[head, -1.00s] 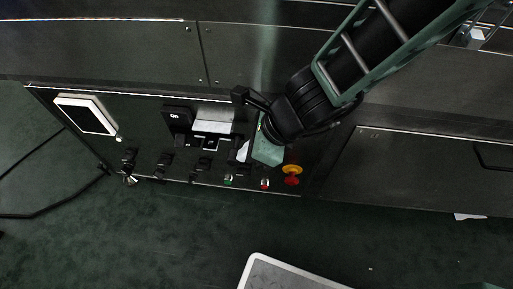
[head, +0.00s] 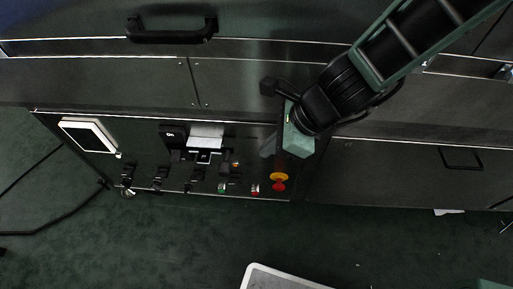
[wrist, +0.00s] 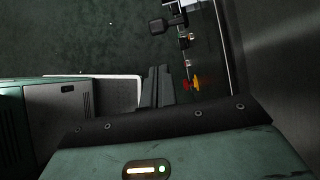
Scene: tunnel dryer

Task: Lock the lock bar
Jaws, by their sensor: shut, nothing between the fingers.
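I cannot pick out the lock bar for certain. On the control panel a black switch block marked "On" (head: 172,133) stands beside a pale plate (head: 206,138), with dark bar-like parts (head: 203,156) just below it. My gripper (head: 267,147) is right of these parts, above the red and yellow stop button (head: 279,181), and apart from the switch block. In the wrist view its two grey fingers (wrist: 158,88) are together with nothing between them. The stop button (wrist: 191,84) shows right of the fingers there.
Several dark knobs, a green button (head: 222,188) and a red button (head: 255,189) line the panel's lower edge. A white-framed screen (head: 88,135) is at its left. A black handle (head: 171,29) juts out above. The green floor in front is mostly clear.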

